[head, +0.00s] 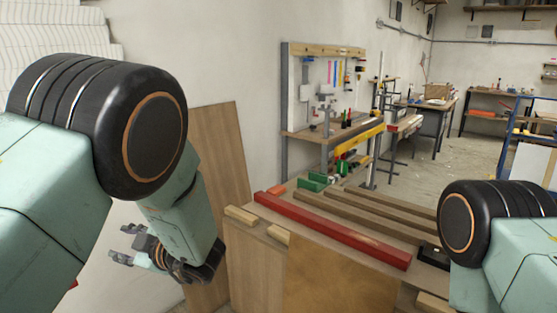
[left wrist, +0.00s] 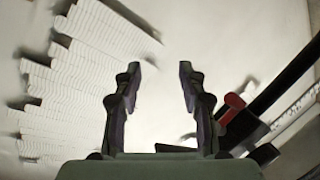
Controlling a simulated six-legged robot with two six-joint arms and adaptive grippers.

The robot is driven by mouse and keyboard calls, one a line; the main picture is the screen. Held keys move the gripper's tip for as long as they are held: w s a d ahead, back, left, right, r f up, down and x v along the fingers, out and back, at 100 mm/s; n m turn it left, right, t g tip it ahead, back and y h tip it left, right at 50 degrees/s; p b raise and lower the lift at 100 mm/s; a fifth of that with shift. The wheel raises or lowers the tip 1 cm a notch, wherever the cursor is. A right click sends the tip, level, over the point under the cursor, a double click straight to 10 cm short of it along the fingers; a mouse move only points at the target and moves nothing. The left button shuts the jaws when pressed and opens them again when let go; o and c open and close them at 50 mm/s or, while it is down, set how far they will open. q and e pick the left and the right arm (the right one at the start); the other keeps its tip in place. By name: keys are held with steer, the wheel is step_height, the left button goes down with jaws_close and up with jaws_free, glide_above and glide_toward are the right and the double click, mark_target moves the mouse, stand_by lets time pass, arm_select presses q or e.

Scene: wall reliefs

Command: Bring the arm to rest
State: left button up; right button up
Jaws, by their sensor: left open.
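My left arm comes in from the left in the head view, bent at a large black joint. Its gripper (head: 122,243) hangs below, left of the wooden bench, with its fingers apart and nothing between them. In the left wrist view the two fingers of the left gripper (left wrist: 158,85) stand wide apart and empty in front of a pale wall. My right arm shows at the lower right of the head view, but its gripper is out of the picture.
A wooden bench (head: 250,272) carries a red beam (head: 330,230) and brown planks. A white wall relief (left wrist: 85,85) covers the left of the wrist view. A workbench (head: 310,135) stands against the wall behind. Open floor (head: 440,157) lies at the back right.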

arm_select(q)
steer(key=s+d+f+m+h, duration=0.2)
steer(key=s+f+m+h, duration=0.25)
steer(key=f+m, duration=0.4)
steer(key=s+d+f+m+h, duration=0.2)
steer(key=s+f+m+h, duration=0.3)
steer(key=f, duration=0.6)
steer(key=s+d+f+m+g+h, duration=0.1)
steer(key=s+d+f+m+g, duration=0.1)
steer(key=s, duration=0.7)
steer(key=s+d+f+m+g+h, duration=0.1)
steer(key=s+f, duration=0.3)
steer(key=s, duration=0.6)
steer(key=s+d+f+m+g+h, duration=0.2)
steer(key=s+m+g, duration=0.1)
steer(key=s, duration=0.7)
steer(key=shift+s+d+f+g, duration=0.2)
steer(key=shift+d+f+g, duration=0.15)
steer(key=shift+f+g, duration=0.05)
steer(key=shift+m+h, duration=0.25)
